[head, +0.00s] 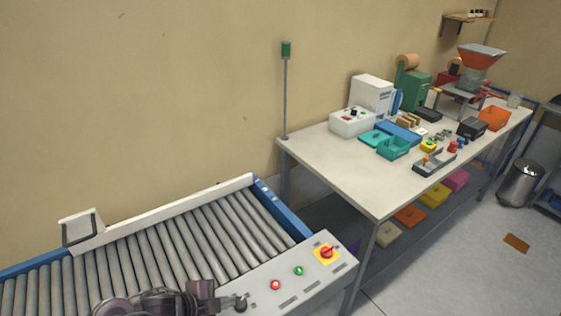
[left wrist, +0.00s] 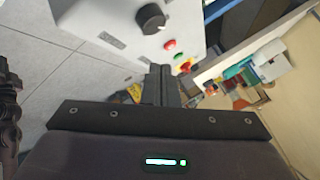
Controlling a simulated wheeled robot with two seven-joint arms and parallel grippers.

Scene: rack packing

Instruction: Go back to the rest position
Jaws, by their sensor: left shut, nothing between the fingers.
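My left gripper (head: 240,302) shows at the bottom of the head view, at the front edge of the roller conveyor (head: 190,240), beside its control panel. In the left wrist view the gripper's dark fingers (left wrist: 160,85) are together, with nothing between them. The fingers point toward the grey panel housing (left wrist: 110,25), which has a black knob, a red button and a green button. I cannot tell whether they touch it. My right gripper is not in the head view.
A white worktable (head: 330,170) stands right of the conveyor, with teal bins (head: 393,147), machines and small parts on it. Coloured boxes sit on its lower shelf. A metal trash bin (head: 520,183) stands at far right. The grey floor (head: 450,260) in front of the table is mostly clear.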

